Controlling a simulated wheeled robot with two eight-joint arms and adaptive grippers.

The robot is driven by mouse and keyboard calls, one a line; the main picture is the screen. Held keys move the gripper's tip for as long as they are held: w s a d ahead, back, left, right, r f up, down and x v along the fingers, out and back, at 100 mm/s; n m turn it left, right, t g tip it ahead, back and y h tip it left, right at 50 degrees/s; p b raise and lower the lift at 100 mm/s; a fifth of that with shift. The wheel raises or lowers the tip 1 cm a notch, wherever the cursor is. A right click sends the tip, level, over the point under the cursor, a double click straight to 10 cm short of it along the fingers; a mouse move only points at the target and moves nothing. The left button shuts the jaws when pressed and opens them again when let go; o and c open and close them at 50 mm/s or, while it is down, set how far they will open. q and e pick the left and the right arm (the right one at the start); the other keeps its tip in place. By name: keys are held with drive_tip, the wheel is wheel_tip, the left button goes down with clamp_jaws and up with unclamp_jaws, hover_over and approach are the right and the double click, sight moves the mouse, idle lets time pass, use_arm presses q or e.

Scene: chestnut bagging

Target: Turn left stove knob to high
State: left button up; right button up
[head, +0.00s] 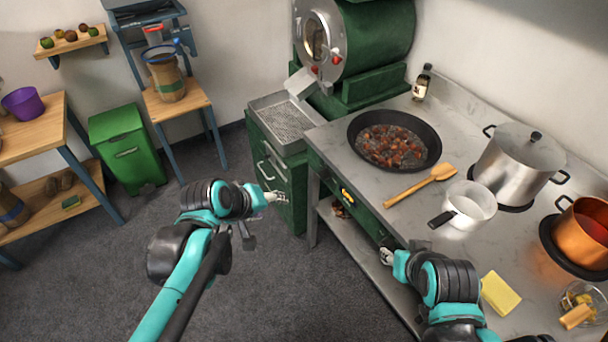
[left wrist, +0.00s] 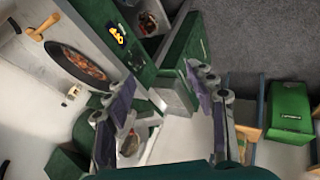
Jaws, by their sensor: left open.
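A small yellow knob-like part (head: 347,195) sits on the green front panel of the stove counter, below the pan. It also shows as a yellow shape at the top of the left wrist view (left wrist: 117,33). Its setting is too small to read. My left gripper (head: 268,207) is open and empty, left of the panel and apart from the yellow part; its spread fingers show in the left wrist view (left wrist: 162,85). My right gripper (head: 386,256) is near the counter's front edge, right of and nearer than the yellow part; its jaw opening is unclear.
A pan of chestnuts (head: 385,165), a wooden spatula (head: 420,186), a white saucepan (head: 470,203), a steel pot (head: 520,165) and a copper pot (head: 582,235) stand on the counter. A green drawer cabinet (head: 277,185) is beside my left gripper.

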sight(324, 175)
use_arm(q)
drive_tip(key=w+d+f+n+h, duration=0.2)
drive_tip(key=w+n, duration=0.2)
drive_tip(key=w, duration=0.3)
drive_tip(key=w+d+f+n+h+b, duration=0.1)
drive_tip(key=w+f+n+h, duration=0.15)
drive_tip(key=w, duration=0.45)
drive_tip(key=w+d+f+n+h, duration=0.2)
drive_tip(key=w+f+n, duration=0.1)
drive_tip(key=w+n, duration=0.3)
drive_tip(key=w+f+n+t+h+b, duration=0.1)
drive_tip(key=w+f+n+h, duration=0.25)
drive_tip(key=f, duration=0.35)
drive_tip(key=w+f+n+t+h, duration=0.25)
drive_tip(key=f+n, duration=0.25)
drive_tip(key=f, duration=0.3)
drive_tip(key=b+x, duration=0.2)
drive_tip(key=x, duration=0.6)
drive_tip(key=shift+w+f, duration=0.3)
use_arm(e)
drive_tip(key=f, duration=0.3)
drive_tip(key=a+f, duration=0.1)
drive_tip(key=shift+w+f, duration=0.3)
use_arm(q)
drive_tip(key=shift+a+g+y, duration=0.15)
drive_tip(key=shift+g+y, duration=0.1)
drive_tip(key=c, duration=1.1)
